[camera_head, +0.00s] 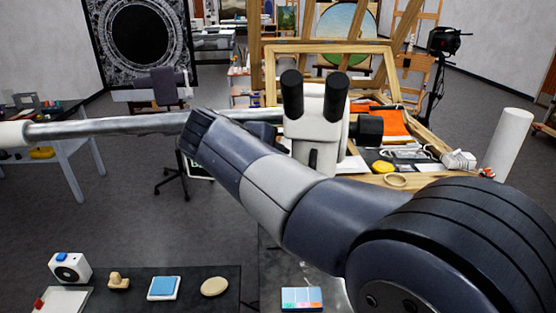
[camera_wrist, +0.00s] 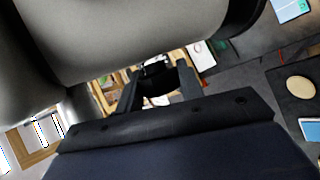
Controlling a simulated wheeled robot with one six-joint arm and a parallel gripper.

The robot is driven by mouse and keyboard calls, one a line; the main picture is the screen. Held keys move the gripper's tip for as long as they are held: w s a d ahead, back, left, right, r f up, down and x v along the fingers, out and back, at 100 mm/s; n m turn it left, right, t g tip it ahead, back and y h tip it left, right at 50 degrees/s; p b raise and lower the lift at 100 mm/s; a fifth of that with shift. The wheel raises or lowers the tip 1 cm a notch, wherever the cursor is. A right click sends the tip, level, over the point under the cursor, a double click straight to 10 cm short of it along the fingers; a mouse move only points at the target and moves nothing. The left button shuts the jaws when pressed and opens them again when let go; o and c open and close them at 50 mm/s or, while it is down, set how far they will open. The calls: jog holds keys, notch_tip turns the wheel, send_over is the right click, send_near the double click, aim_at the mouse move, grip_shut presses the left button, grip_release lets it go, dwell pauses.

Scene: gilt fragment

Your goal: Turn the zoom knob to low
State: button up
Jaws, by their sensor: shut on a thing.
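The white microscope head (camera_head: 322,110) with two black eyepieces (camera_head: 315,90) stands in the middle of the head view. A black knob (camera_head: 369,130) sticks out of its right side. My arm crosses in front, and my gripper (camera_head: 274,132) is at the microscope's left side, its fingertips mostly hidden in that view. In the wrist view my gripper (camera_wrist: 160,85) has its two fingers on either side of a black knob (camera_wrist: 156,72), shut on it. The knob's markings and setting cannot be read. A large grey rounded surface (camera_wrist: 120,35) fills the upper left there.
A metal boom (camera_head: 110,125) runs in from the left to behind my arm. A wooden frame (camera_head: 330,50) and a bench with an orange cloth (camera_head: 393,124) lie behind. A dark table (camera_head: 200,275) in front holds a blue pad (camera_head: 164,287) and small items.

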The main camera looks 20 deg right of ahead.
jog(key=shift+f, duration=0.2)
jog(key=o, duration=1)
jog(key=shift+r, duration=0.1)
jog(key=shift+c, duration=0.2)
jog(key=b+v, duration=0.2)
jog(key=v, duration=0.8)
jog(key=shift+s+a+r, duration=0.15)
jog(key=shift+a+r, duration=0.05)
jog(key=shift+r, duration=0.1)
